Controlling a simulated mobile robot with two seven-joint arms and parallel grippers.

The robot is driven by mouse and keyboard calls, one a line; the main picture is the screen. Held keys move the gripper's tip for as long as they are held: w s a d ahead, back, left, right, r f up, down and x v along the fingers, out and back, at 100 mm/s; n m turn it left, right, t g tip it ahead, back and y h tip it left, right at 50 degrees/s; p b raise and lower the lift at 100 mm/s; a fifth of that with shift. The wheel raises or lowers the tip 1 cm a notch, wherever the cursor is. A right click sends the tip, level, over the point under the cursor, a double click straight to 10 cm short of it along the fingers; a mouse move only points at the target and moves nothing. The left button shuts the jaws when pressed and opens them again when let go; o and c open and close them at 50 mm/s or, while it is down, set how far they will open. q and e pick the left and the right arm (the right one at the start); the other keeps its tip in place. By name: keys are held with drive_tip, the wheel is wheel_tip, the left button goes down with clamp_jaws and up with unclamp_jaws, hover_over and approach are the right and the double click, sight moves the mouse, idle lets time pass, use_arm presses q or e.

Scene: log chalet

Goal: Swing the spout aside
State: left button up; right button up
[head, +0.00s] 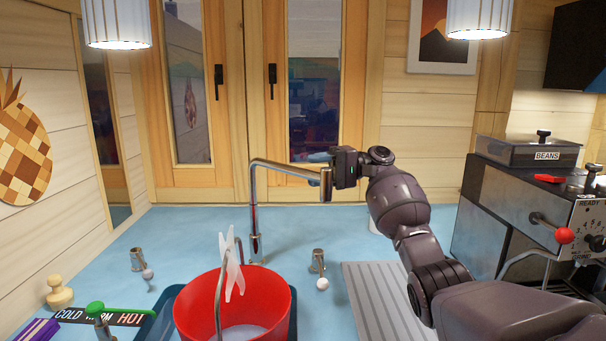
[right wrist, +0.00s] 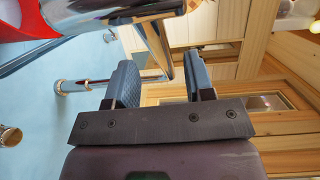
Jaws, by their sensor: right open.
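The chrome spout (head: 290,170) rises from its base on the blue counter and bends over to the right, its down-turned end (head: 327,182) hanging right of the red bucket. My right gripper (head: 332,160) is at that end, close behind it. In the right wrist view my right gripper (right wrist: 160,75) is open, with nothing between its pads. The spout's thick end (right wrist: 115,10) crosses the upper left there, and its thin pipe (right wrist: 158,45) shows past the fingers. I cannot tell whether a finger touches it. My left gripper is not in view.
A red bucket (head: 190,310) with a pale thing over its rim stands in the sink, left of the spout. Small metal posts (head: 317,261) stand on the counter. A ribbed grey drainer (head: 375,300) and a coffee machine (head: 500,210) are right. Windows stand behind.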

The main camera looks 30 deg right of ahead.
drive_tip(key=v, duration=0.6)
drive_tip(key=shift+d+b, duration=0.3)
drive_tip(key=shift+s, duration=0.1)
